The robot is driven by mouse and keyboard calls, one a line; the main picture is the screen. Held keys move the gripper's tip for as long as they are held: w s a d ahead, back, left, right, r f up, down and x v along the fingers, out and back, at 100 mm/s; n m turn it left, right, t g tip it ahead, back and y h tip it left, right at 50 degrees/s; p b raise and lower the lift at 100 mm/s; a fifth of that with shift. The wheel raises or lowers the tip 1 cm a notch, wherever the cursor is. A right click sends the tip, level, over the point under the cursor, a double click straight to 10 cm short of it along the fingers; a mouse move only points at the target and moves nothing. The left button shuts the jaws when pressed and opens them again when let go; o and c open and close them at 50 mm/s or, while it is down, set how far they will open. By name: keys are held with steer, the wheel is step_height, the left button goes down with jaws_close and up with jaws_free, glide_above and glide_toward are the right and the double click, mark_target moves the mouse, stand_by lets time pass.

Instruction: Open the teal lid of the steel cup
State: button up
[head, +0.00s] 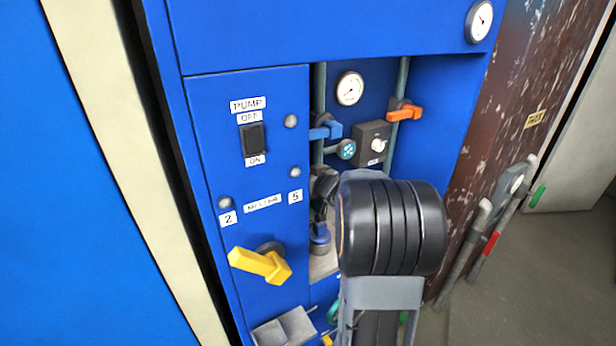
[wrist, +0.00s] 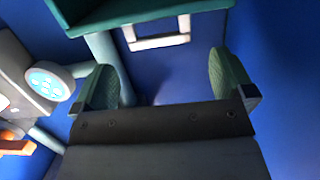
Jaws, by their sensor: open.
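In the wrist view, my gripper (wrist: 166,80) is open, with its two green-padded fingers wide apart and nothing between them. A dark teal slab (wrist: 140,12) with a pale rectangular frame (wrist: 160,42) below it crosses the top of that view, beyond the fingertips. I cannot tell for sure whether this slab is the teal lid. I cannot pick out the steel cup in either view. In the head view, my thick black wrist joint covers the lower right of the recess, and the gripper's fingers cannot be made out.
The blue cabinet's recess holds a gauge (head: 350,88), a blue valve handle (head: 325,131), an orange handle (head: 405,113), a teal round knob (head: 346,149) and a black dial box (head: 372,143). A yellow lever (head: 260,264) juts from the left panel. Floor shows at right.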

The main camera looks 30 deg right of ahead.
steer(key=shift+s, duration=0.1)
steer(key=p+v, duration=0.2)
steer(key=v, duration=1.1)
steer(key=shift+s, duration=0.3)
steer(key=shift+s, duration=0.1)
